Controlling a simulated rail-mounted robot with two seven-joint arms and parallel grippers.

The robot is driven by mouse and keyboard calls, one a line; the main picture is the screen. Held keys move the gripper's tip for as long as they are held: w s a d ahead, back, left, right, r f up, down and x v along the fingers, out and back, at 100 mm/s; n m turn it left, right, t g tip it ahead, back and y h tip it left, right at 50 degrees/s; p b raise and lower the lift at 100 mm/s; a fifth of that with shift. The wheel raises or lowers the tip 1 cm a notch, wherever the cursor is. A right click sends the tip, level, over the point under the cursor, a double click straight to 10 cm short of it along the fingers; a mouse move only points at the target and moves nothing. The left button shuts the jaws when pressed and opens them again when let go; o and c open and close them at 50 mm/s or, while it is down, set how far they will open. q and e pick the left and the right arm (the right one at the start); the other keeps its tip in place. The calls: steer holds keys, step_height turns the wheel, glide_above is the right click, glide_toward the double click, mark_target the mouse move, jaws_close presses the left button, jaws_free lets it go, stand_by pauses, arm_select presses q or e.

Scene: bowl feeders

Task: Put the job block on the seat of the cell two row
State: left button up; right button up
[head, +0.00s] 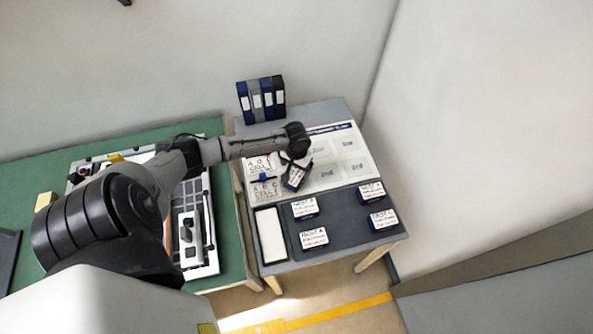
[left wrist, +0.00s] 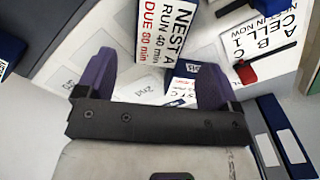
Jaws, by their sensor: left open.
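Several dark blue blocks with white and red labels are on the table. One block (head: 296,177) sits turned at an angle on the seat board (head: 345,179), just under my left gripper (head: 297,158). In the left wrist view a label reading NEST A (left wrist: 172,35) shows ahead of the open purple fingers of my left gripper (left wrist: 155,75). I cannot tell whether the block is between the fingertips. The cell 1 card (head: 262,164) and a second card below it (head: 265,190) are at the board's left, each starting a row. My right gripper is not in view.
Labelled blocks stand on the dark front area: two at left (head: 304,208) (head: 313,237), two at right (head: 371,190) (head: 382,219). A white plate (head: 271,235) lies at front left. Binders (head: 261,96) stand behind the table. A green bench (head: 228,240) adjoins at left.

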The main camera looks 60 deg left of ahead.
mark_target(297, 174)
arm_select(q)
step_height(297, 174, up, 6)
steer(key=s+d+f+m, duration=0.1)
steer(key=s+d+m, duration=0.1)
steer(key=s+d, duration=0.35)
steer(key=s+d+f+m+t+h, duration=0.1)
steer(key=s+d+m, duration=0.1)
steer(key=d, duration=0.6)
steer(key=s+d+f+m, duration=0.1)
steer(key=s+d+m, duration=0.15)
steer(key=d, duration=0.35)
steer(key=s+d+r+m+t, duration=0.1)
steer(key=s+d+r+t, duration=0.1)
steer(key=s+d+r, duration=0.3)
steer(key=s+r, duration=0.2)
steer(key=s, duration=0.2)
steer(key=shift+d+r+m+t+y, duration=0.25)
steer(key=shift+d+m+t+y, duration=0.05)
steer(key=shift+d+m+y, duration=0.1)
